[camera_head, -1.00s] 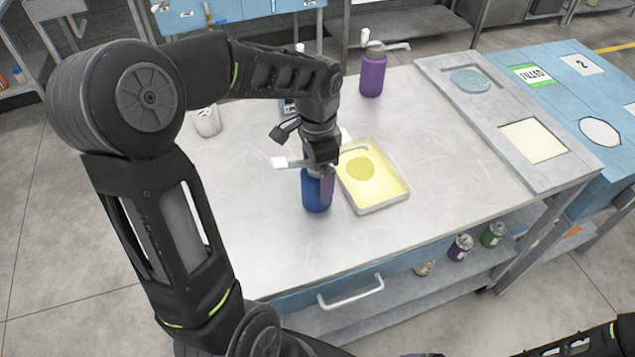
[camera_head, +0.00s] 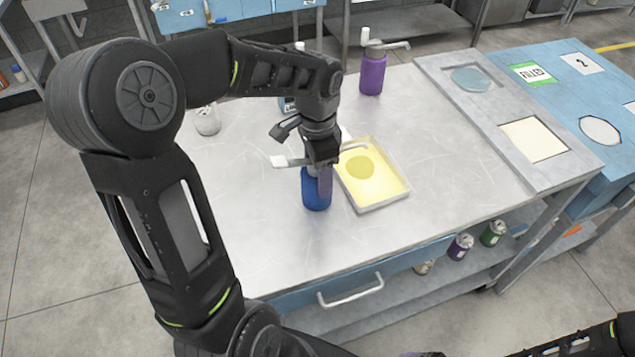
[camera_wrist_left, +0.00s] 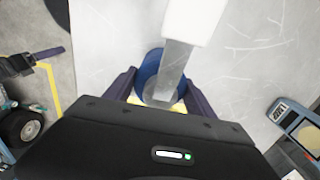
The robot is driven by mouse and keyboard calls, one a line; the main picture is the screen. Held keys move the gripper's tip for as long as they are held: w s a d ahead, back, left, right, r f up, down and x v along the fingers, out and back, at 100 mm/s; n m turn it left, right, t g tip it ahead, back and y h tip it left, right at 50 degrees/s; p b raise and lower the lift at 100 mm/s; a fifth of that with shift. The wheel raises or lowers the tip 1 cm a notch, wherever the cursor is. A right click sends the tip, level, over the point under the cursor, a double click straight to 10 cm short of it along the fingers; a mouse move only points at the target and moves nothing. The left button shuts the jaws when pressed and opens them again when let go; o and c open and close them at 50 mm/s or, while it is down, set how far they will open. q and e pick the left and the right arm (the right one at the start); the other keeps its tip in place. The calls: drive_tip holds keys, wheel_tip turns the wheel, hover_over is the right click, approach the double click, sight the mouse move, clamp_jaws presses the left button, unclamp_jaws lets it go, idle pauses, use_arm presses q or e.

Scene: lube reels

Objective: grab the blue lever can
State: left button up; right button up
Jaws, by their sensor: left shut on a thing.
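The blue lever can (camera_head: 314,192) stands upright on the metal table, left of the yellow tray. Its pale lever sticks out to the left above the can. My left gripper (camera_head: 321,172) comes down over the can from above, with its fingers around the can's upper part, and is shut on it. In the left wrist view the blue can (camera_wrist_left: 150,70) shows between the two dark fingers, with the light lever (camera_wrist_left: 180,60) across its top. My right gripper cannot be made out; only part of my right arm shows at the bottom right edge.
A yellow tray (camera_head: 398,200) with a pool of liquid lies just right of the can. A purple lever can (camera_head: 371,74) stands at the back. A white can (camera_head: 207,120) stands at the left. Several small cans sit on the lower shelf. The table's front is clear.

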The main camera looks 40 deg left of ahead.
use_arm(q)
clamp_jaws()
wheel_tip(320, 180, up, 10)
drive_tip(key=shift+r+b, duration=0.1)
drive_tip(key=shift+b, duration=0.5)
idle(0.7)
